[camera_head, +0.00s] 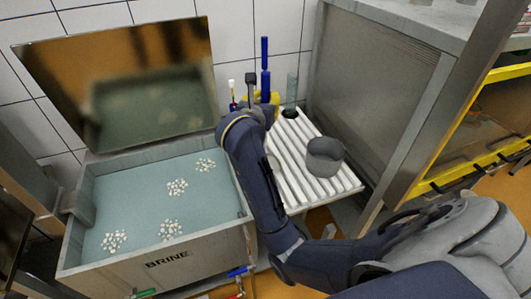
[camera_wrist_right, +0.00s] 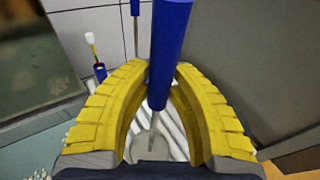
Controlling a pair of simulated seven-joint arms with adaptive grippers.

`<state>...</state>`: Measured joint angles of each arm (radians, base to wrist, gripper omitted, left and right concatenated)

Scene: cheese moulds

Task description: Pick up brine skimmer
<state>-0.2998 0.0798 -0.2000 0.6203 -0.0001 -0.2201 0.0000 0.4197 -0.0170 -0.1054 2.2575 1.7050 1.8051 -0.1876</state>
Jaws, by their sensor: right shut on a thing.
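The brine skimmer shows as an upright blue handle (camera_head: 265,54) at the back of the white ribbed rack in the head view. In the right wrist view its thick blue handle (camera_wrist_right: 172,40) runs down between the yellow fingers to a thin grey metal lower part. My right gripper (camera_head: 262,97) is at the handle, partly hidden behind my wrist in the head view. In the wrist view the yellow fingers of this gripper (camera_wrist_right: 161,70) close around the handle from both sides. My left gripper is not in view.
The brine tank (camera_head: 165,265) with its raised lid (camera_head: 125,80) stands at the left, white clusters in it. A dark grey mould (camera_head: 324,157) sits on the rack (camera_head: 345,183). A greenish cylinder (camera_head: 292,87) and a white-tipped tool (camera_wrist_right: 90,42) stand close by. A grey cabinet (camera_head: 375,95) bounds the right.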

